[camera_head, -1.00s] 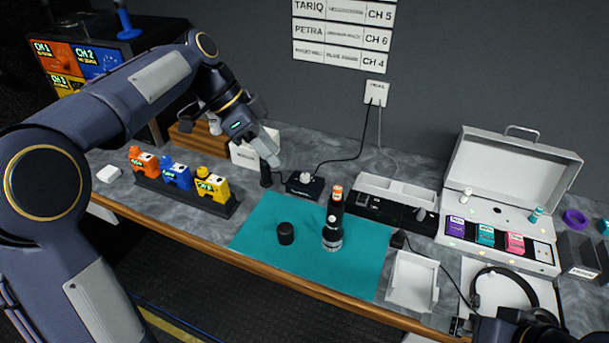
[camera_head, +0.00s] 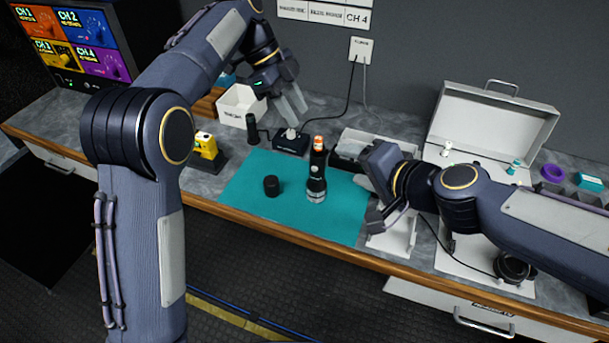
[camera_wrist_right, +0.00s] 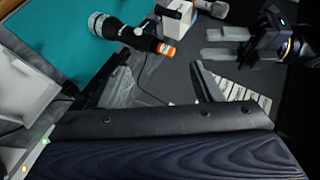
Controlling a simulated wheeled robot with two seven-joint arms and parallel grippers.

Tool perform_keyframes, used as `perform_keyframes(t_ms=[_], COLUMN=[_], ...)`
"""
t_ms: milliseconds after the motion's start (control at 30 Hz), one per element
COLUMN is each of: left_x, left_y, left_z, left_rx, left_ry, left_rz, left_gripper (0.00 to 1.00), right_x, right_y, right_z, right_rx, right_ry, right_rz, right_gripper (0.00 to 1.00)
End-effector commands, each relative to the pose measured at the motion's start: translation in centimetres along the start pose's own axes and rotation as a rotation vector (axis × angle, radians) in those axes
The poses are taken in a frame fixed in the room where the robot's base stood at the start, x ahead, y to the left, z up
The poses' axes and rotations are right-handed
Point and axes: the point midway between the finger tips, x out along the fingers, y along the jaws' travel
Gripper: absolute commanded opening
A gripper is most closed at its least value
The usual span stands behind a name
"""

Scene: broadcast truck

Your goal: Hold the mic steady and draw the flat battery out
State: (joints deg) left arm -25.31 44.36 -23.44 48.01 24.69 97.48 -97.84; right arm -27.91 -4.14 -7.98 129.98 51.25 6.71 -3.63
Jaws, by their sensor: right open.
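The black mic (camera_head: 316,178) stands upright on the teal mat (camera_head: 240,190), with an orange-ended battery (camera_head: 318,141) showing at its top. In the right wrist view the mic (camera_wrist_right: 117,30) and orange end (camera_wrist_right: 166,49) appear sideways. A round black cap (camera_head: 271,186) sits on the mat left of the mic. My left gripper (camera_head: 292,106) is open and empty, behind and left of the mic, above a small black box with a white knob (camera_head: 291,135). My right gripper (camera_head: 368,200) is open and empty, right of the mic and apart from it.
A white bin (camera_head: 240,103) and a dark cylinder (camera_head: 252,130) stand back left. A yellow battery (camera_head: 205,145) sits in a holder at left. My right arm partly covers a white tray (camera_head: 398,240) and the open case (camera_head: 490,125). Headphones (camera_head: 515,267) lie at right.

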Motion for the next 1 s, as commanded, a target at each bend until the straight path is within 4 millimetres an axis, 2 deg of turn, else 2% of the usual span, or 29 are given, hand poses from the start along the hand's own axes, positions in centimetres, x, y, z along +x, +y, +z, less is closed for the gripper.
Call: perform_keyframes(t_ms=[33,100,200,333,467,633,700,800,1000], left_x=[0.0,0.0,0.0,0.0,0.0,0.0,0.0,0.0,0.0], left_y=[0.0,0.0,0.0,0.0,0.0,0.0,0.0,0.0,0.0], left_z=[0.0,0.0,0.0,0.0,0.0,0.0,0.0,0.0,0.0], left_rx=[0.0,0.0,-0.001,-0.001,-0.001,-0.001,-0.001,-0.001,-0.001], left_ry=[0.0,0.0,0.0,0.0,0.0,0.0,0.0,0.0,0.0], left_rz=[0.0,0.0,0.0,0.0,0.0,0.0,0.0,0.0,0.0], left_gripper=[0.36,0.36,0.36,0.36,0.36,0.36,0.36,0.36,0.36], right_x=[2.3,4.9,8.2,11.3,12.6,13.5,13.8,14.8,15.8], right_y=[-0.3,-0.3,0.7,3.1,6.1,7.3,6.9,5.5,3.9], right_z=[0.4,0.7,1.6,3.8,6.3,7.3,7.1,5.8,4.5], right_rx=[0.044,0.11,0.181,0.23,0.209,-0.075,-0.22,-0.428,-0.636], right_ry=[0.019,0.073,0.164,0.306,0.473,0.668,0.725,0.75,0.76], right_rz=[0.026,0.072,0.167,0.328,0.505,0.678,0.729,0.765,0.797], right_gripper=[0.59,0.59,0.59,0.59,0.59,0.59,0.59,0.59,0.59])
